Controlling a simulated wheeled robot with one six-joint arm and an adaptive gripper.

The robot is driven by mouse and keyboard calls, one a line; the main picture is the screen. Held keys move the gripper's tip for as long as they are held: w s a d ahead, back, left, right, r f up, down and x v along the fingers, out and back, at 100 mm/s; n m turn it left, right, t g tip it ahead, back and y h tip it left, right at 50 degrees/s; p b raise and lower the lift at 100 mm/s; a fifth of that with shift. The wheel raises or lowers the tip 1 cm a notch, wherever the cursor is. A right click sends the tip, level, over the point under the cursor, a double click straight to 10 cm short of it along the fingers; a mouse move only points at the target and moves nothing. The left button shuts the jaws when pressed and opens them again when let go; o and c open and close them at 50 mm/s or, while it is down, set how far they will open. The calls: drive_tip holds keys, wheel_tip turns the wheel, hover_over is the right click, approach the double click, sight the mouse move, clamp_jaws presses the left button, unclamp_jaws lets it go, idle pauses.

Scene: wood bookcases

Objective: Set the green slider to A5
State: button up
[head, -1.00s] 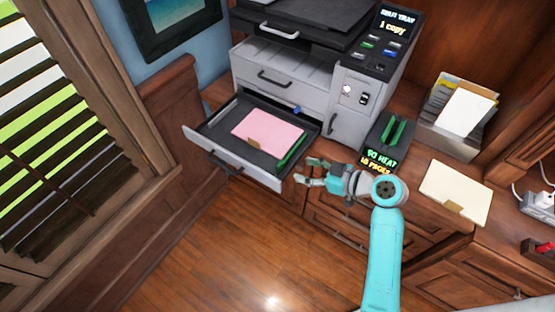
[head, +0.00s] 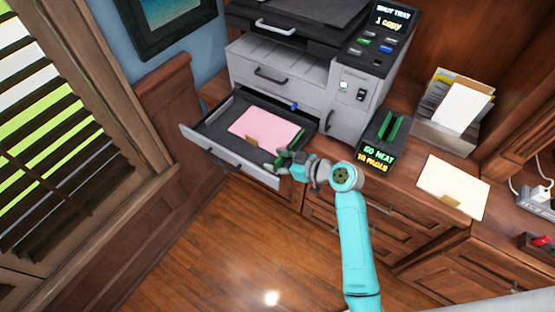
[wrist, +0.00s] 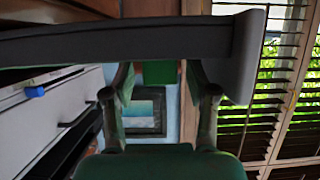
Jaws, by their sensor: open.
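The copier's paper tray (head: 194,141) is pulled open and holds a stack of pink paper (head: 262,126). The green slider (head: 301,136) shows as a thin strip at the tray's right side, partly hidden by my gripper. In the wrist view a green block, seemingly the slider (wrist: 160,72), shows between my fingers beneath a dark tray wall (wrist: 110,45). My gripper (head: 281,163) is open at the tray's front right corner. I cannot tell whether its fingers touch the slider. The A5 mark is not readable.
The copier (head: 345,95) has a lit screen (head: 391,20) reading "1 copy". A blue tab (head: 294,106) is at the tray's back. A black stand with green parts (head: 388,135), a paper holder (head: 450,110) and cream paper (head: 452,187) are on the counter. Floor in front is open.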

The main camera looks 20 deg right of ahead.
clamp_jaws()
drive_tip(key=shift+w, duration=0.1)
drive_tip(key=w+a, duration=0.2)
drive_tip(key=w, duration=0.1)
drive_tip(key=shift+w+a, duration=0.2)
drive_tip(key=shift+a, duration=0.1)
unclamp_jaws()
